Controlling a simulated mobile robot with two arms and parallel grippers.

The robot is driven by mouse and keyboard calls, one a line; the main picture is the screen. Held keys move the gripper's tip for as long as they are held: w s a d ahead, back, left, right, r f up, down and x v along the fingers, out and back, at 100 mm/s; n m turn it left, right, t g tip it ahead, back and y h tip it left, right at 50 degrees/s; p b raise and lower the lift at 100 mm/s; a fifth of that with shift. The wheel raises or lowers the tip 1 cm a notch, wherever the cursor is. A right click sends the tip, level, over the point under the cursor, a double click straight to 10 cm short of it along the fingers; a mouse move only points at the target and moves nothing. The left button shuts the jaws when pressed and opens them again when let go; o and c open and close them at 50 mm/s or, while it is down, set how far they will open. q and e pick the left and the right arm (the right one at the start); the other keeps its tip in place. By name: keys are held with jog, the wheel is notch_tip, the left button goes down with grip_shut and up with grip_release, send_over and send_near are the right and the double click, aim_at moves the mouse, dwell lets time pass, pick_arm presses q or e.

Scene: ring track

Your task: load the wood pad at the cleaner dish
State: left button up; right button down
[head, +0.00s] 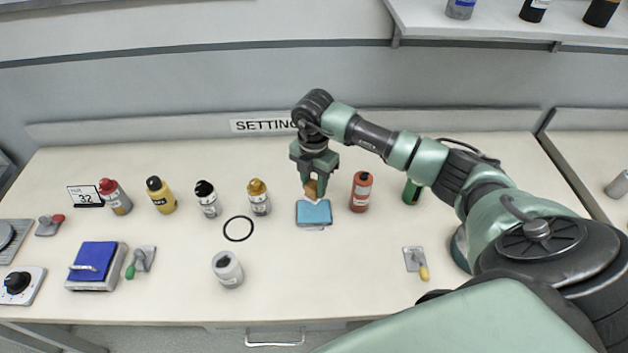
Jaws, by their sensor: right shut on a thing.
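My right gripper (313,188) points down over the middle of the table. It is shut on a small brown, wood-coloured piece with a pale lower edge, which I take to be the wood pad (311,189). The fingers hide part of the pad. My left gripper is not in view.
An orange-red bottle (361,191) stands close right of the dish, and a gold-capped bottle (259,197) stands to its left. A yellow-handled tool (418,265) lies at right. The front middle is clear.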

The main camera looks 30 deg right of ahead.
jog(key=shift+f+b, duration=0.8)
jog(key=shift+f, duration=0.25)
notch_tip(320, 180, down, 4)
jog(key=b, duration=0.3)
jog(key=shift+f+b, duration=0.35)
jog(key=shift+f, duration=0.2)
dwell(1.2)
jog(key=shift+r+p, duration=2.8)
jog(key=shift+r, duration=0.8)
jog(key=shift+w, duration=0.1)
